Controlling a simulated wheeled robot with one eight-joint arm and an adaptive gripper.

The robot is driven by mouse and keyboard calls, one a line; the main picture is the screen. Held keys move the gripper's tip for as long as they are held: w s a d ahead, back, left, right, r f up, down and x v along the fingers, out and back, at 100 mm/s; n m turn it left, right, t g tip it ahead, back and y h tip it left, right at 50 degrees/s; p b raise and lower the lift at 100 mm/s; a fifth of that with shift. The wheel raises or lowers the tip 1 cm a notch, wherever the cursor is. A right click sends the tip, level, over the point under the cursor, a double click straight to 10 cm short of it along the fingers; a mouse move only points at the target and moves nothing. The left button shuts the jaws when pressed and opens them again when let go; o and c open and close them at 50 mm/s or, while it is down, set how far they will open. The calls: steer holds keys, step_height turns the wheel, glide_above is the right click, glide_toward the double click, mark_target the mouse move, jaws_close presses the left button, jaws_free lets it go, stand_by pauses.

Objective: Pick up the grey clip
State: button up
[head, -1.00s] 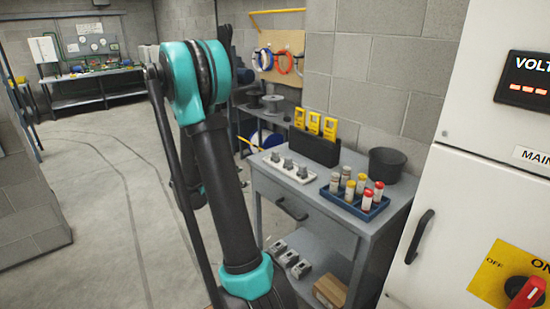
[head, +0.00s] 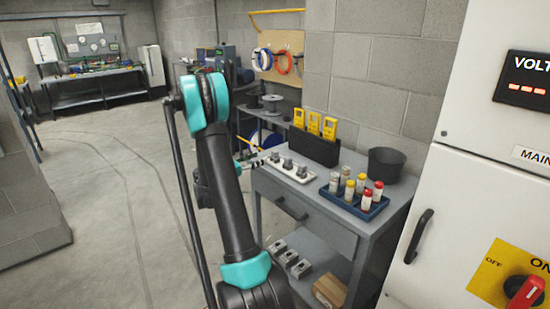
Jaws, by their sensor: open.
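Several small grey pieces, which look like the grey clips (head: 288,164), stand in a row on a white tray (head: 303,187) at the left of the grey cabinet top. Which one is meant cannot be told.
A blue tray (head: 343,204) with red- and yellow-capped tubes stands at the front right of the cabinet (head: 335,240). A black holder (head: 312,148) with yellow meters is behind the clips. A black bin (head: 385,165) stands at the back right.

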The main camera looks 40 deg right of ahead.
mark_target(273, 154)
steer(key=shift+w+d+f, duration=0.15)
steer(key=shift+d, duration=2)
steer(key=shift+w+d+f, duration=0.1)
steer(key=shift+d, duration=2.05)
jaws_close()
